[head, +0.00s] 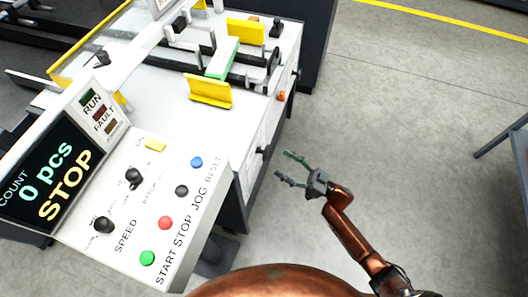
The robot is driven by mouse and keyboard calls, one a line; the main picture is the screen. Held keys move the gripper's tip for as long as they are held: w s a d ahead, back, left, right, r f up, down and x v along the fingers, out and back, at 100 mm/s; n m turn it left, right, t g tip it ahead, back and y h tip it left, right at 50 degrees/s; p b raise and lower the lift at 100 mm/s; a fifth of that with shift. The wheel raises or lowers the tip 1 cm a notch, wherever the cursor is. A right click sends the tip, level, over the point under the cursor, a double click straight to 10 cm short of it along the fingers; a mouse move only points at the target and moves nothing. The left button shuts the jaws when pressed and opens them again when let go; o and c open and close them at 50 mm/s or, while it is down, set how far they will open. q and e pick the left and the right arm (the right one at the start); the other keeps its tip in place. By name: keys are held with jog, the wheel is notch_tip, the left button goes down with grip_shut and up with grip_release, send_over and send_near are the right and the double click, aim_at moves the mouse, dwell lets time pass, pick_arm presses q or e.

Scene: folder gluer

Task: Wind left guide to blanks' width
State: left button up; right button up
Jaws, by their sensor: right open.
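Two yellow guide plates stand on the white machine bed, a nearer one (209,91) and a farther one (246,30). I cannot tell for sure which is the left guide. A green-and-white stack of blanks (222,58) lies between them, with a visible gap to the nearer plate. Small dark handles (262,150) and an orange knob (281,96) show on the machine's right side. My right gripper (284,164) is open and empty, over the floor to the right of the machine, apart from it. My left gripper is not in view.
The control panel (150,205) with coloured buttons and black knobs fills the lower left. Its display (45,180) reads "0 pcs" and "STOP". Grey floor (410,110) lies open to the right. A blue-grey table (520,150) stands at the right edge.

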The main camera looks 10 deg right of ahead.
aim_at(268, 154)
jog(key=shift+n+y, duration=0.3)
jog(key=shift+y, duration=0.1)
jog(key=x, duration=0.4)
jog(key=b+x, duration=0.1)
jog(key=x, duration=0.2)
jog(key=shift+s+r, duration=0.2)
jog(key=shift+s, duration=0.15)
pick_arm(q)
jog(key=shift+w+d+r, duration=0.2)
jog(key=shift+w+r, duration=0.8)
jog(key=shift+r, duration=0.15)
pick_arm(e)
jog(key=shift+w+a+r+g, duration=0.3)
jog(key=shift+w+a, duration=0.1)
jog(key=shift+a, duration=0.25)
jog(key=shift+c, duration=0.4)
jog(key=c, duration=1.1)
